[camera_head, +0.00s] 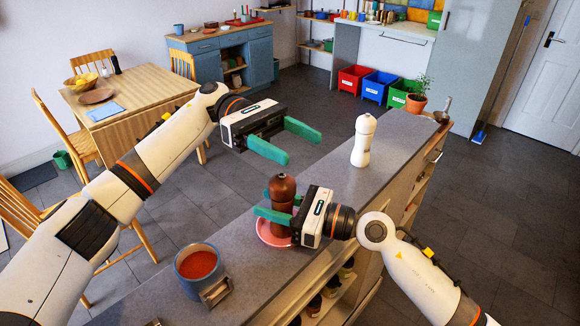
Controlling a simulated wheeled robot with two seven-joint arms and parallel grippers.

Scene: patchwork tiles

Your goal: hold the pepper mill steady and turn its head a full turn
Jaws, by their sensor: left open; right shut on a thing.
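The brown pepper mill (281,221) stands upright on the counter, in front of or on a pink dish (263,233); I cannot tell which. Its rounded head shows above my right gripper (273,207), which is shut on the body below the head. The gripper hides part of the body. My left gripper (302,148) is open and empty, above and behind the mill, with its two green fingers apart and pointing right. It does not touch the mill's head.
A white mill-shaped object (363,141) stands farther back on the grey counter (400,143). A blue pot (184,277) with red contents stands near at left. A potted plant (416,102) is at the far end. The counter between the two mills is clear.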

